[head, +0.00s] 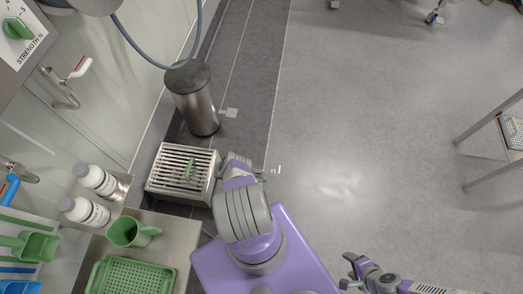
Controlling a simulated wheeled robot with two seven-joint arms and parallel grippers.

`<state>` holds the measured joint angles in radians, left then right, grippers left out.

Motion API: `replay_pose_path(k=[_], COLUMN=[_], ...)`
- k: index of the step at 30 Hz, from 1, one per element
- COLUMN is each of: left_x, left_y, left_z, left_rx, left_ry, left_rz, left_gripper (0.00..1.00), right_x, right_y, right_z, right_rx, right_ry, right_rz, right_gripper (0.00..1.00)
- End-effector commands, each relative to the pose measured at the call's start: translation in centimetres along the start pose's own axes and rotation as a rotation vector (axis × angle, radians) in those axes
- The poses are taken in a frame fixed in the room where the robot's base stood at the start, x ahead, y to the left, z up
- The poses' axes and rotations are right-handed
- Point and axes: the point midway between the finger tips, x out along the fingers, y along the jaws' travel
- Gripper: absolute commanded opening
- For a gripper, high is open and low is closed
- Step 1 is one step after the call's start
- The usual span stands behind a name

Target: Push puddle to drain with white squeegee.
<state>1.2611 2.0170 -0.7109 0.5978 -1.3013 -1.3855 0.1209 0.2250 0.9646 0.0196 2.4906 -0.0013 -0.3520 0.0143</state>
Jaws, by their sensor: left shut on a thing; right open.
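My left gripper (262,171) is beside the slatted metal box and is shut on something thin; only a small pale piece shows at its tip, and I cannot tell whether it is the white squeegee. No whole squeegee is clear in the head view. My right gripper (348,270) is open and empty over the grey floor at the bottom. A pale shiny patch (335,185) lies on the floor right of my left gripper; I cannot tell whether it is the puddle or a light reflection. No floor drain can be made out for certain.
The slatted metal box (165,191) has a small green item on top. A metal bin (196,103) stands behind it. White bottles (95,178), a green jug (127,232) and a green tray (135,277) are at left. A metal-legged stand (490,130) is at right. The middle floor is clear.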

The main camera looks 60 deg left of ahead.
Motion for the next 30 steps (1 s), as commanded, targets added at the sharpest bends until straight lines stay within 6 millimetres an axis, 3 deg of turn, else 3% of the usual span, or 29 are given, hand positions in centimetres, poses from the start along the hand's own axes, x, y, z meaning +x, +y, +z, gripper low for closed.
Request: replay_pose_path(k=[6, 21, 30], left_x=[-0.2, -0.1, 0.1], left_y=[-0.2, -0.3, -0.2], left_z=[-4.0, -11.2, -11.7], left_rx=[-0.002, 0.001, 0.002], left_ry=[0.006, 0.009, 0.008], left_rz=[0.001, -0.001, -0.002], left_gripper=[0.00, 0.00, 0.00], right_x=[-3.3, -9.1, -9.4], right_y=[-1.3, -3.4, -3.5], right_z=[0.1, 0.4, 0.4], right_rx=[0.000, 0.000, 0.000], right_ry=[0.000, 0.000, 0.000], right_rz=[0.000, 0.000, 0.000], right_gripper=[0.60, 0.60, 0.60])
